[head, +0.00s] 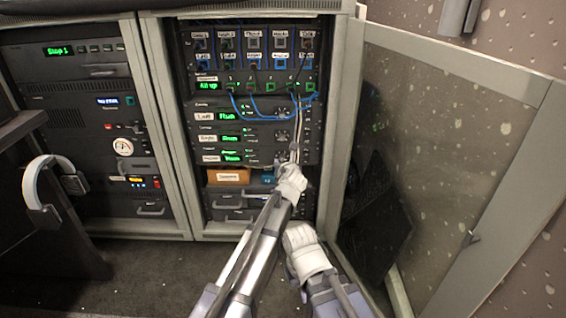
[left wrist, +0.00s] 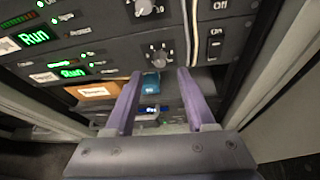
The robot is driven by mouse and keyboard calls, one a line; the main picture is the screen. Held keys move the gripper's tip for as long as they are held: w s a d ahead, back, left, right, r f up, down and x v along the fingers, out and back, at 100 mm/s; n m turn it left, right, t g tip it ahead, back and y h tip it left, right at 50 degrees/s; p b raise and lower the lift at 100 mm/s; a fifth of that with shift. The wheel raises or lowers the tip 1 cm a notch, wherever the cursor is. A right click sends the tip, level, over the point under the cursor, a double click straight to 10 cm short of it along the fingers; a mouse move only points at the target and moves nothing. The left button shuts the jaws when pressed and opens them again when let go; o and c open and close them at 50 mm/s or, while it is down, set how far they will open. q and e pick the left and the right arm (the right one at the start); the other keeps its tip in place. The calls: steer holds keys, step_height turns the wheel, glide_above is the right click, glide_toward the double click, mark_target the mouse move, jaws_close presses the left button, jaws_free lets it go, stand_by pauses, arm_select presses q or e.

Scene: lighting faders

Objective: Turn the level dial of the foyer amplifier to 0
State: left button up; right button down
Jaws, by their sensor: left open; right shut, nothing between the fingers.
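A stack of amplifiers with green displays stands in the open middle rack; I cannot read which label says foyer. In the left wrist view, the lowest amplifier (left wrist: 112,56) has a dark level dial (left wrist: 160,57) with a pale scale around it. I cannot read its setting. Another dial (left wrist: 144,6) is on the amplifier above. My left gripper (head: 293,160) is at the lower amplifiers and hides part of their fronts. In the left wrist view, its open fingers (left wrist: 158,76) lie either side of the lower dial, apart from it. My right gripper (head: 298,232) is shut and empty, below the left.
Blue cables (head: 262,116) and pale cables hang in front of the upper panels. An orange-brown box (head: 228,176) sits on a shelf under the amplifiers. The open glass door (head: 440,150) stands on the right. A rocker switch (left wrist: 214,45) is right of the dials.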

mark_target(282, 159)
arm_select(q)
steer(key=b+x, duration=0.1)
steer(key=x, duration=0.4)
steer(key=shift+w+f+b, duration=0.15)
steer(key=shift+w+b, duration=0.05)
steer(key=shift+b, duration=0.15)
steer(key=shift+c, duration=0.2)
jaws_close()
